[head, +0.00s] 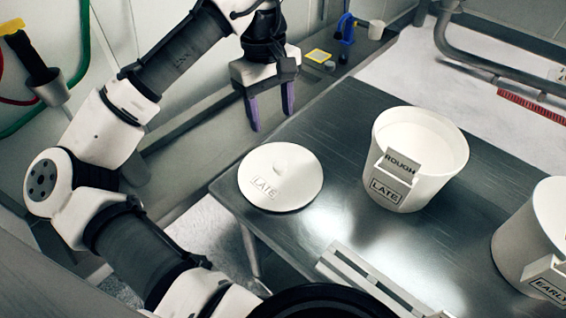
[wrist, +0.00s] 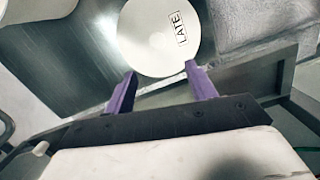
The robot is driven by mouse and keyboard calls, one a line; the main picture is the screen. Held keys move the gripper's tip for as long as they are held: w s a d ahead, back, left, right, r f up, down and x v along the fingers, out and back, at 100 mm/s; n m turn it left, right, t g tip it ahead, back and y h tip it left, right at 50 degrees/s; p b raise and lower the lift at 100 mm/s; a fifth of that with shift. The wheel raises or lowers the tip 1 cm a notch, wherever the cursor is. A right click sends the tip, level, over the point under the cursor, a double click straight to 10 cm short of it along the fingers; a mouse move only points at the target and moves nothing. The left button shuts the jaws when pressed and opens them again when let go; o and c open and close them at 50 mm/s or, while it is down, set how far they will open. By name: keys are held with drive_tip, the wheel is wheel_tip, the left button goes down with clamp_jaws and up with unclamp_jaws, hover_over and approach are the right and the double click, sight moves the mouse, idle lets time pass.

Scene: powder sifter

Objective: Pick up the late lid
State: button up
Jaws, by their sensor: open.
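The late lid (head: 281,188) is a round white disc marked LATE with a small knob. It lies flat near the left corner of the dark metal table (head: 330,140). It also shows in the wrist view (wrist: 152,38), partly cut off by the top edge. My gripper (head: 271,118) has purple fingers and is open and empty. It hangs above and behind the lid, apart from it. In the wrist view the two fingers (wrist: 157,82) are spread, with the lid beyond their tips.
A white bucket (head: 425,150) labelled LATE, with a ROUGH tag, stands right of the lid. Another bucket (head: 540,225) labelled EARLY is at the right edge. A metal rail (head: 365,280) lies along the table's front. A back ledge holds a blue tool (head: 346,27) and small items.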

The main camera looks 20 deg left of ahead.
hover_over(281, 165)
drive_tip(key=a, duration=0.1)
drive_tip(key=f, duration=0.7)
drive_tip(key=shift+w+a, duration=0.2)
drive_tip(key=shift+w, duration=0.05)
drive_tip(key=shift+s+d+f+p, duration=0.1)
drive_tip(key=shift+d+f+p, duration=0.2)
drive_tip(key=shift+f, duration=0.65)
drive_tip(key=shift+d+f+p, duration=0.1)
drive_tip(key=shift+f+p, duration=0.25)
drive_tip(key=shift+f, duration=0.6)
drive_tip(key=shift+s+d+f+p, duration=0.15)
drive_tip(key=shift+f+p, duration=0.2)
drive_tip(key=shift+f, duration=0.6)
drive_tip(key=shift+w, duration=0.1)
clamp_jaws()
